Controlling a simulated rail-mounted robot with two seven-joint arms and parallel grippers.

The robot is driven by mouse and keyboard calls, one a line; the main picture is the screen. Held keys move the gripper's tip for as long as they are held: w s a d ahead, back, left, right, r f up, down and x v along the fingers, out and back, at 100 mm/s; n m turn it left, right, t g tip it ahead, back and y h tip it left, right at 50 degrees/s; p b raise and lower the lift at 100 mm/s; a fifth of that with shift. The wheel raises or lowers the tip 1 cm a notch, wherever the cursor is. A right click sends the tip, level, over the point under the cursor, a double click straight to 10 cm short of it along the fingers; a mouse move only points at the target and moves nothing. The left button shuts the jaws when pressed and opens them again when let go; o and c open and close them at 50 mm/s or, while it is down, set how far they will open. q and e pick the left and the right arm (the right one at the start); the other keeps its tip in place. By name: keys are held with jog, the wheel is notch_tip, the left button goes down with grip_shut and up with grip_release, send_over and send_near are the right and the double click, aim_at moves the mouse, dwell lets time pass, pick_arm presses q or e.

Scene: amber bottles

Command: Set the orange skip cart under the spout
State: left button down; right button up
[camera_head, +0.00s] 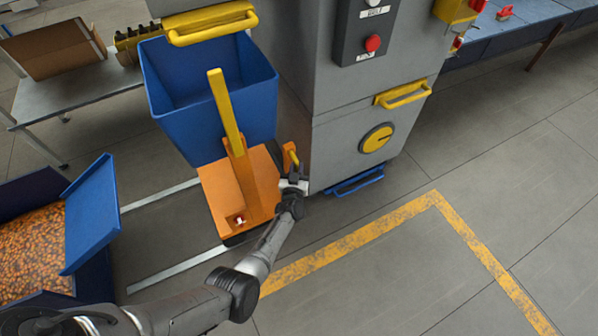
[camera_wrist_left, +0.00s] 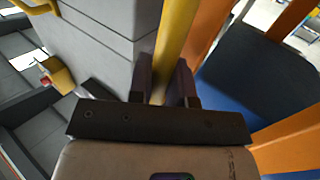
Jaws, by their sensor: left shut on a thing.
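The orange skip cart (camera_head: 218,199) stands on the floor beside the grey machine, with an upright yellow bar and a blue skip (camera_head: 215,125) at its far side. The skip's visible inside looks empty. In the left wrist view a yellow bar (camera_wrist_left: 176,45) runs between the fingers of the left gripper (camera_wrist_left: 167,88). A grey part with a yellow handle (camera_head: 210,24) overhangs the skip's far edge; I cannot tell whether it is the spout. My right gripper is out of view.
The grey machine (camera_head: 365,140) stands close on the cart's right. A blue container of orange-brown pieces (camera_head: 90,215) is at left. White floor lines (camera_head: 165,196) run beside the cart. A table with a cardboard box (camera_head: 55,50) is behind. Floor at right is clear.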

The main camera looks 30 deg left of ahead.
pick_arm(q)
jog(key=shift+d, duration=0.1)
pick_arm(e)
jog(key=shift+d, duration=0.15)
pick_arm(q)
jog(key=c, duration=1.5)
grip_release()
jog(key=o, duration=0.4)
jog(key=shift+w+d, duration=0.15)
jog(key=shift+w, duration=0.1)
jog(key=shift+s, duration=0.1)
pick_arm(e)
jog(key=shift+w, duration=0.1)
pick_arm(q)
jog(key=shift+s, duration=0.1)
jog(key=shift+s, duration=0.2)
jog(key=p+v, duration=0.6)
jog(key=v, duration=0.7)
jog(key=shift+d, duration=0.15)
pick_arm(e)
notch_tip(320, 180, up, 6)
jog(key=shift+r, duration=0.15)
